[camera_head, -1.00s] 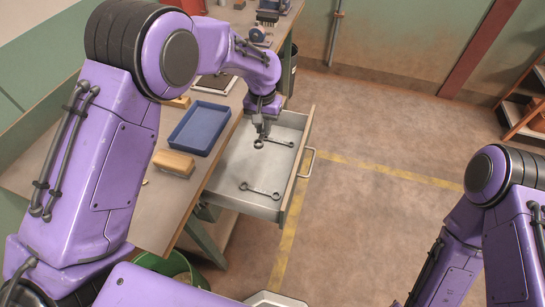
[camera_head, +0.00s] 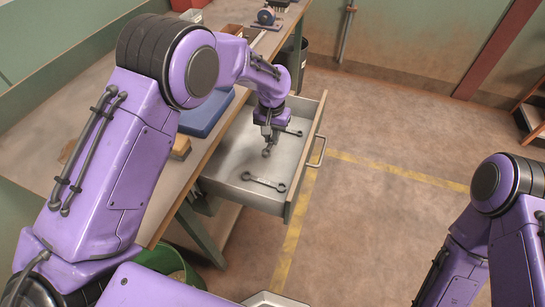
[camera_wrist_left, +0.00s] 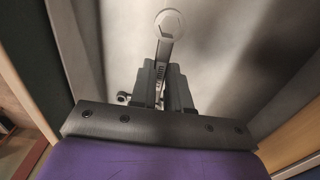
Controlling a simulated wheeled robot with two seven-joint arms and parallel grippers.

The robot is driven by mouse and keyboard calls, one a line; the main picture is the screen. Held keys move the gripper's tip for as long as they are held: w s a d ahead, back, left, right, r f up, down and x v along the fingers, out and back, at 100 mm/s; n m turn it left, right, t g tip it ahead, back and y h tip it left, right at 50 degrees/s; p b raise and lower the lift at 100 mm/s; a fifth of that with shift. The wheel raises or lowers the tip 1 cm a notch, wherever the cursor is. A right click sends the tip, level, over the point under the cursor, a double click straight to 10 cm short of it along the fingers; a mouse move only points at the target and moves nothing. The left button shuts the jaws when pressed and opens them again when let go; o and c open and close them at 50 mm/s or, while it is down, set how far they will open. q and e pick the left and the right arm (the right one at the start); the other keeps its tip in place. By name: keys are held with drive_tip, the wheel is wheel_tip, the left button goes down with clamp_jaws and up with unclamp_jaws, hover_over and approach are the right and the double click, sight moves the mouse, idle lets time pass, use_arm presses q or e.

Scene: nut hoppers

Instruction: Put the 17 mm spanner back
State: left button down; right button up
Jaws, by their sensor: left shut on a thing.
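My left gripper (camera_head: 267,138) is inside the open drawer (camera_head: 232,163) and is shut on a grey spanner. The ring end of the held spanner (camera_head: 266,153) sticks out below the fingers; in the left wrist view the spanner (camera_wrist_left: 167,30) extends forward from between them. I cannot tell whether it touches the drawer floor. A second spanner (camera_head: 263,182) lies flat near the drawer's near end. A third spanner (camera_head: 293,132) lies behind the gripper, partly hidden. A spanner end (camera_wrist_left: 123,98) shows left of the fingers in the wrist view. My right gripper is out of view.
The drawer's handle (camera_head: 317,152) faces the open floor on the right. On the bench (camera_head: 60,135) are a blue tray (camera_head: 205,115) and a wooden block (camera_head: 181,147), both partly behind my left arm. A green bin (camera_head: 165,262) stands below the bench.

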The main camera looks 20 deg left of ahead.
sight(272, 157)
use_arm(q)
wheel_tip(272, 157, down, 8)
drive_tip(key=shift+r, duration=0.25)
drive_tip(key=c, duration=1.1)
unclamp_jaws()
wheel_tip(272, 157, up, 12)
drive_tip(key=shift+r, duration=0.15)
